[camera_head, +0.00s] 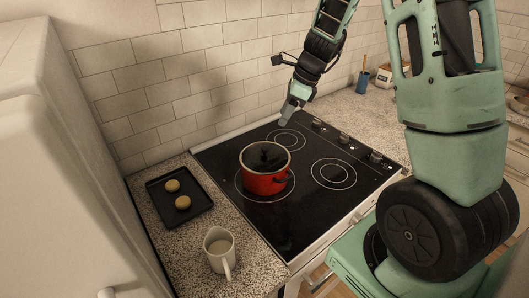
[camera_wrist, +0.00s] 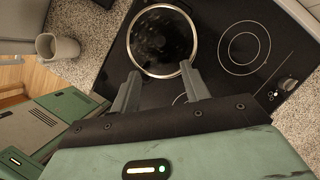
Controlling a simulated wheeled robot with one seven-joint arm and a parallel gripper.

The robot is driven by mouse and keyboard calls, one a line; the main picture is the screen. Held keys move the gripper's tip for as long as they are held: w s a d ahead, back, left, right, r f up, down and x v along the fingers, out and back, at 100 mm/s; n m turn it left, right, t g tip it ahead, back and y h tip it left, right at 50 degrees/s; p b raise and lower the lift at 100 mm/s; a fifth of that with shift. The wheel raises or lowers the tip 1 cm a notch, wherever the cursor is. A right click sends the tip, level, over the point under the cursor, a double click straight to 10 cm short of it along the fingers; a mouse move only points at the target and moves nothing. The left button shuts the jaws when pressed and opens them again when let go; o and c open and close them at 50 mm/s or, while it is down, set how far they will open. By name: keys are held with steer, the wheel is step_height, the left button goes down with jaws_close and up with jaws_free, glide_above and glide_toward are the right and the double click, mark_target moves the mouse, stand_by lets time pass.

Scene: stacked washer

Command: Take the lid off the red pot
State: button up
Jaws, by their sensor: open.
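In the wrist view the lid (camera_wrist: 162,41) shows from above as a round dark disc, just beyond the fingertips. My gripper (camera_head: 291,106) is above the back part of the stove, up and right of the pot in the head view. In the wrist view my gripper (camera_wrist: 159,80) has its two fingers spread apart with nothing between them.
A black tray (camera_head: 199,211) with two round buns and a white mug (camera_head: 219,250) stand on the counter left of the stove. The mug also shows in the wrist view (camera_wrist: 58,47). A tiled wall is behind the stove. The other burner rings (camera_head: 334,174) are clear. A blue cup (camera_head: 362,82) stands at the back right.

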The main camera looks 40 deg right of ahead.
steer(key=p, duration=0.1)
glide_above(265, 148)
steer(key=s+d, duration=0.2)
step_height(265, 148, down, 8)
steer(key=shift+w+r, duration=0.1)
steer(key=shift+r, duration=0.05)
steer(key=shift+p+x, duration=0.85)
steer(key=shift+x, duration=1.75)
jaws_close()
